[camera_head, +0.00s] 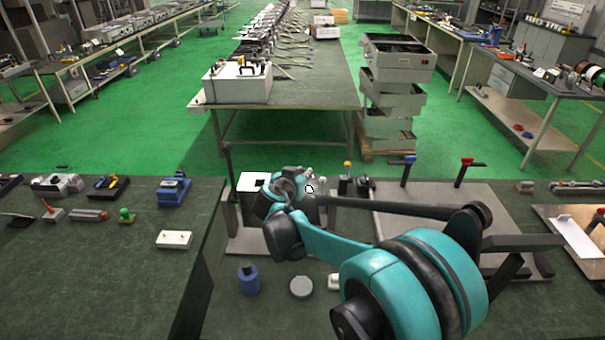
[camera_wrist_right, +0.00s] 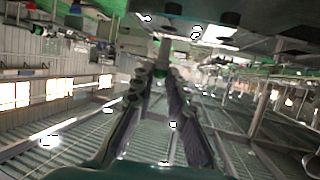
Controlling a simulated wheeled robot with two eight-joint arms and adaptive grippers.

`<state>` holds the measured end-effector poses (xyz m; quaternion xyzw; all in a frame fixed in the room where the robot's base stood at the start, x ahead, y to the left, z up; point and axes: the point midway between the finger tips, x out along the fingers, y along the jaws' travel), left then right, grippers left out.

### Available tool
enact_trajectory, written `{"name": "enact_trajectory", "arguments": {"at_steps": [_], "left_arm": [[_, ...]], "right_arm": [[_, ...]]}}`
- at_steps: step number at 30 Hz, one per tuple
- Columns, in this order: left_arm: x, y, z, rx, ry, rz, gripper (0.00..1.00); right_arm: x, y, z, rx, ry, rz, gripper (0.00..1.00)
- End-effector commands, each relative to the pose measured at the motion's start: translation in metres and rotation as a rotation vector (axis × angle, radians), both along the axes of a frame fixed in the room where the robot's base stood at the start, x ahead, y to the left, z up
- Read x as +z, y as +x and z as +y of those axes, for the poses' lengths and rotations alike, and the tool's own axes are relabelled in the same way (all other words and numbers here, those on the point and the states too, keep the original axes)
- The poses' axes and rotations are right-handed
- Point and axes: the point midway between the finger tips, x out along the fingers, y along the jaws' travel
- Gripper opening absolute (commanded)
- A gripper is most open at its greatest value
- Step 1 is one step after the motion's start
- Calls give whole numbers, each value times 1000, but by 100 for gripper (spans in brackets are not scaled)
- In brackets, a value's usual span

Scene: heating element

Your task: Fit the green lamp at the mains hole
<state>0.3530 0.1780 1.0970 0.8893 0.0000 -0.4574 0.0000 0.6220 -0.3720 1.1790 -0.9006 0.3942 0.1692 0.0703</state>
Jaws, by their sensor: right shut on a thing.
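My right gripper (camera_head: 290,190) is over the fixture at the back middle of the near table and hides part of it. In the right wrist view its two dark fingers (camera_wrist_right: 160,82) come close together at a small green piece, which looks like the green lamp (camera_wrist_right: 160,72). The fingers hide most of it, and the head view does not show it clearly. A white box (camera_head: 247,181) with a dark opening on top stands just left of the gripper. I cannot tell which opening is the mains hole. My left gripper is not in view.
A blue cylinder (camera_head: 248,280) and a grey disc (camera_head: 301,287) lie in front of the fixture. A green-topped part (camera_head: 125,215) and a white block (camera_head: 174,239) sit on the left table. A grey plate (camera_head: 440,205) with red and blue clamps is at right.

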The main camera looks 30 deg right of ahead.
Motion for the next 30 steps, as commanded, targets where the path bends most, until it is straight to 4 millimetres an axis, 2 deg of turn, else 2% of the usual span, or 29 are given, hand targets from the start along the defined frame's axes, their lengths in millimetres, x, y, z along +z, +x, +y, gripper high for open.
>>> {"name": "enact_trajectory", "arguments": {"at_steps": [8,30], "left_arm": [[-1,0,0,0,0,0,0],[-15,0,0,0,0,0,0]], "right_arm": [[-1,0,0,0,0,0,0],[-19,0,0,0,0,0,0]]}}
